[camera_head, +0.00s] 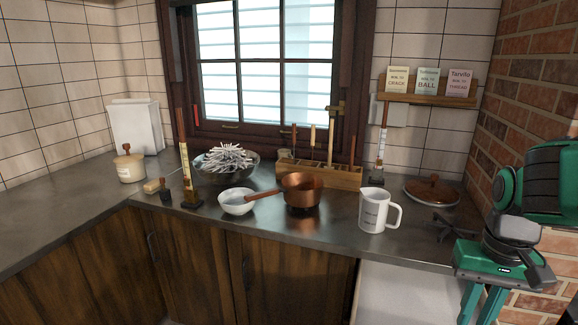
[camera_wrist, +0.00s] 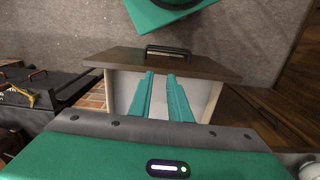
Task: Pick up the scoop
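I cannot pick out the scoop for certain. A small wooden-handled item (camera_head: 153,186) lies on the left counter beside a small dark piece (camera_head: 166,195), but its shape is too small to tell. Long-handled tools stand in a wooden rack (camera_head: 318,174) under the window, partly hidden. My gripper (camera_head: 481,300) is at the far right in the head view, fingers pointing down, well apart from these things. In the wrist view my gripper (camera_wrist: 161,75) shows two green fingers with a narrow gap and nothing between them.
A copper pan (camera_head: 301,191), a white bowl (camera_head: 237,203), a white jug (camera_head: 374,211) and a lidded pan (camera_head: 432,190) stand on the counter. A bowl of pale sticks (camera_head: 227,160) stands behind. The wrist view shows an open drawer (camera_wrist: 205,62). A brick wall bounds the right.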

